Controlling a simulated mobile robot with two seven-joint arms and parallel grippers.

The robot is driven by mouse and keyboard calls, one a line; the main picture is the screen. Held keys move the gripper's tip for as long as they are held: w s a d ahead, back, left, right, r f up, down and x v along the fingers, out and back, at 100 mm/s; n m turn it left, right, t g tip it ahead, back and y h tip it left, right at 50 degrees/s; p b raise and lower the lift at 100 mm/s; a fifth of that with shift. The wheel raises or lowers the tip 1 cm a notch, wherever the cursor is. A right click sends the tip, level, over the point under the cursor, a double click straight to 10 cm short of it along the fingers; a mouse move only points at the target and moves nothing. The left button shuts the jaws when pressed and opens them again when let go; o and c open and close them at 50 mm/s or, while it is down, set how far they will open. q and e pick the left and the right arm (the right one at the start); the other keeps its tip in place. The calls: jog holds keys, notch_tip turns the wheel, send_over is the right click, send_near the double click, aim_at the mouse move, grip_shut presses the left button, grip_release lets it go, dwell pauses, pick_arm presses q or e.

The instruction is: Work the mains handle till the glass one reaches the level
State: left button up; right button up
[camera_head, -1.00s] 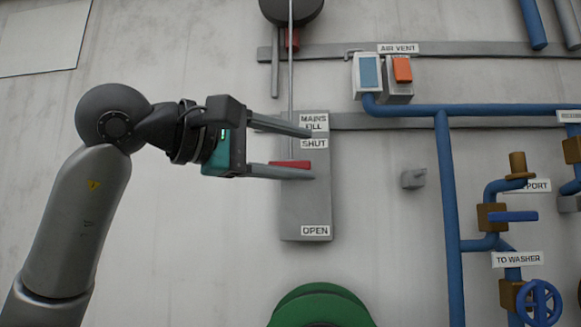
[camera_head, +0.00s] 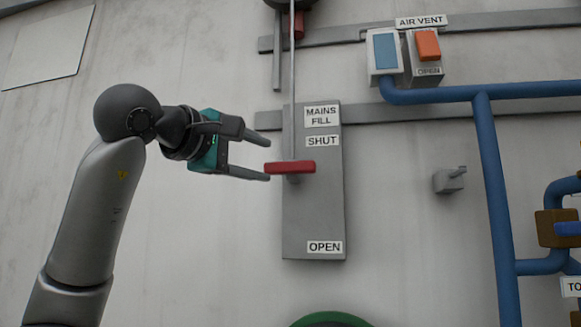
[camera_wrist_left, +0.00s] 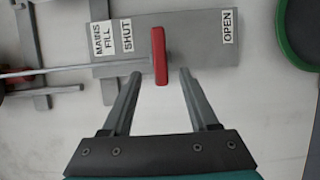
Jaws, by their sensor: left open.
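The red mains fill handle (camera_head: 290,167) sits on the upright grey plate (camera_head: 315,215), a little below the SHUT label (camera_head: 322,141) and well above the OPEN label (camera_head: 324,247). A thin rod (camera_head: 292,80) runs up from it. My left gripper (camera_head: 269,160) is open and empty, with its fingertips just left of the handle. In the left wrist view the red handle (camera_wrist_left: 160,56) lies beyond the tips of the open fingers (camera_wrist_left: 161,73), between their lines. No glass level gauge can be made out. My right gripper is not in view.
An air vent box with a blue panel and orange switch (camera_head: 428,45) is at upper right. Blue pipes (camera_head: 490,180) run down the right side. A small grey fitting (camera_head: 450,180) sticks out from the wall. A green rounded thing (camera_head: 332,319) shows at the bottom.

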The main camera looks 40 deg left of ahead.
aim_at(286, 166)
pick_arm(q)
jog(key=w, duration=0.2)
jog(key=w+p, duration=0.1)
jog(key=w, duration=0.2)
jog(key=w+a, duration=0.1)
jog(key=w, duration=0.2)
jog(key=shift+w, duration=0.7)
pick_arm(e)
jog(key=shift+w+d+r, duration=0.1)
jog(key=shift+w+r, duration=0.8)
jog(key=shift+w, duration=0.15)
pick_arm(q)
jog(key=shift+c, duration=0.3)
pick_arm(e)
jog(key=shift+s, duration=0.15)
pick_arm(q)
grip_shut()
